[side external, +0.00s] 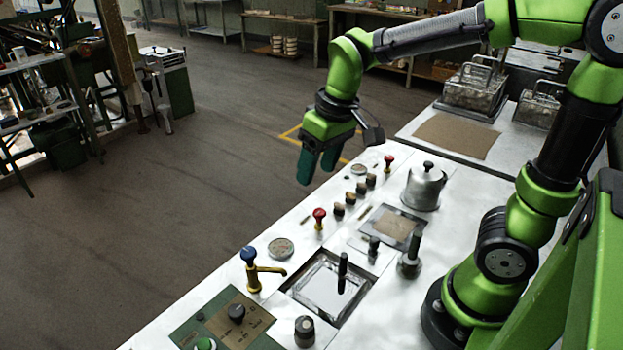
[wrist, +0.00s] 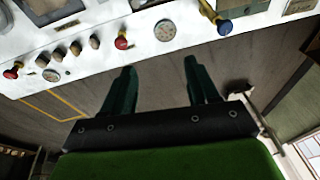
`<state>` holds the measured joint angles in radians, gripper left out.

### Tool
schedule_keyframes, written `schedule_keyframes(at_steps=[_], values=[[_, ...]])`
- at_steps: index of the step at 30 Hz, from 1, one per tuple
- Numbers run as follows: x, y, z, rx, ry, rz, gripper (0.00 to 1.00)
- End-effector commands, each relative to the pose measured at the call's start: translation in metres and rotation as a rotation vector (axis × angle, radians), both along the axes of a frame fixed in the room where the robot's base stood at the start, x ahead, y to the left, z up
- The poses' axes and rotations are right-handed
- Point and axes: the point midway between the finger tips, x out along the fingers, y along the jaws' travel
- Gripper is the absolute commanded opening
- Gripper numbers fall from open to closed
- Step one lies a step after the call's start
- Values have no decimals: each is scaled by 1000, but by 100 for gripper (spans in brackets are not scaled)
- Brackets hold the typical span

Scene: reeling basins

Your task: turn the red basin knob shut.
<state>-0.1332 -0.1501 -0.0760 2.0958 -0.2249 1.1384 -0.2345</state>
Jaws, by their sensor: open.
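Two red knobs show. One red knob (side external: 319,214) stands upright near the bench's floor-side edge, and it also shows in the wrist view (wrist: 121,43). The other red knob (side external: 388,158) stands farther along that edge, and in the wrist view it is at the left (wrist: 12,73). I cannot tell from the pictures which is the basin knob. My gripper (side external: 318,166) points down, open and empty, near that edge. In the wrist view its two dark green fingers (wrist: 159,68) are apart with only floor between them, and touch neither knob.
A blue-topped brass tap (side external: 249,268) stands near a square basin (side external: 300,283). A round gauge (side external: 281,248) and several dark knobs (side external: 350,198) line the edge. A metal kettle (side external: 424,187) and an upright black handle (side external: 342,272) rise from the bench. Open floor lies beyond.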

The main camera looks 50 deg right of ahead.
Motion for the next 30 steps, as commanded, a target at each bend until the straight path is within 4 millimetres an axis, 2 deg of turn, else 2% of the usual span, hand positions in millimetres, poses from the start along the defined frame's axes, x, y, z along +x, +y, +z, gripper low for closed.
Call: schedule_keyframes(at_steps=[1,6,9,13,18,21,26,30], values=[[15,-1,-7,-43,57,63,59],[59,-10,-28,-189,239,307,59],[82,-16,-39,-264,347,453,59],[104,-22,-42,-334,469,629,59],[109,-27,-21,-348,522,768,59],[104,-26,-20,-331,546,816,59],[100,-29,-30,-324,550,841,59],[93,-35,-51,-324,551,839,59]])
